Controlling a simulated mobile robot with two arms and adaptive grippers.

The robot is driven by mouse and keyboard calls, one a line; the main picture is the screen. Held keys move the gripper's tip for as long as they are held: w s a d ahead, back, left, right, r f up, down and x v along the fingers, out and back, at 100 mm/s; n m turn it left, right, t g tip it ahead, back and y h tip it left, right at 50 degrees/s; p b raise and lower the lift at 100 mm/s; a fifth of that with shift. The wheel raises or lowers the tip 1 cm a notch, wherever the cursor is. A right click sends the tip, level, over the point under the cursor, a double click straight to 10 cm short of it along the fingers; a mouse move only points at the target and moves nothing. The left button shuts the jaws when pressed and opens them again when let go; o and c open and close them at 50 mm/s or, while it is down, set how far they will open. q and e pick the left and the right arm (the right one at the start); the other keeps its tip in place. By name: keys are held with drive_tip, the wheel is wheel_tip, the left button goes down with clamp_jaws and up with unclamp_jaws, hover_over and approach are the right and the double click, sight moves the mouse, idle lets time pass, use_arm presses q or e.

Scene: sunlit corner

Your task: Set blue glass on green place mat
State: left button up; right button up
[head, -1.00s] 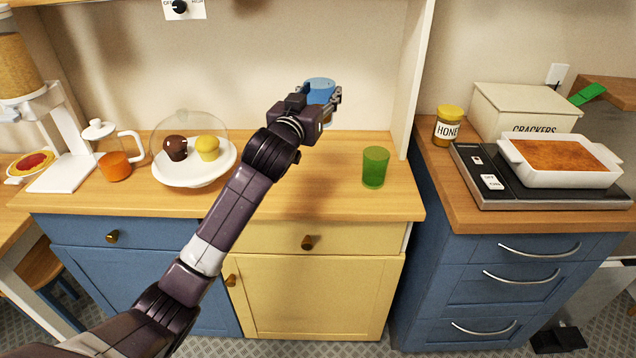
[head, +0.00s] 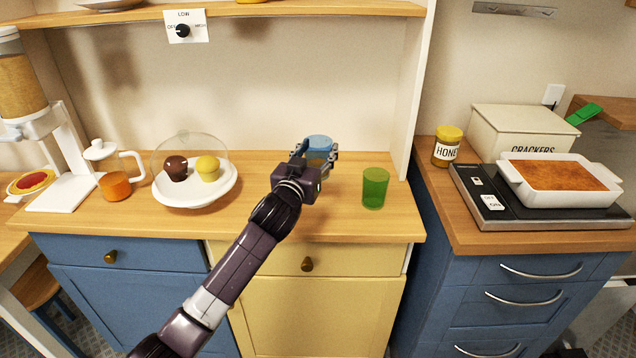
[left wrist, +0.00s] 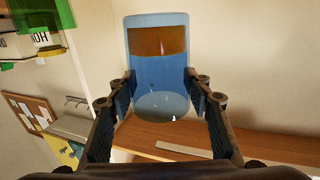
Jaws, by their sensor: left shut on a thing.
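The blue glass (head: 319,144) is held in my left gripper (head: 321,158), at the back of the wooden counter in the head view. The glass also shows between the two fingers in the left wrist view (left wrist: 160,75), with a finger against each side. In the head view the gripper hides its lower part, so I cannot tell whether it touches the counter. A green glass (head: 375,188) stands upright on the counter to the right of the gripper, apart from it. I see no green place mat in either view. My right gripper is not in view.
A white cake stand (head: 195,190) with two muffins under a clear dome stands left of my arm. A coffee pot (head: 116,185) is farther left.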

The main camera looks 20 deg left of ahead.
use_arm(q)
wheel_tip(320, 180, down, 9)
idle(0.4)
drive_tip(key=shift+f+b, duration=0.1)
drive_tip(key=shift+b, duration=0.2)
drive_tip(key=shift+f, duration=0.15)
drive_tip(key=o, duration=1.5)
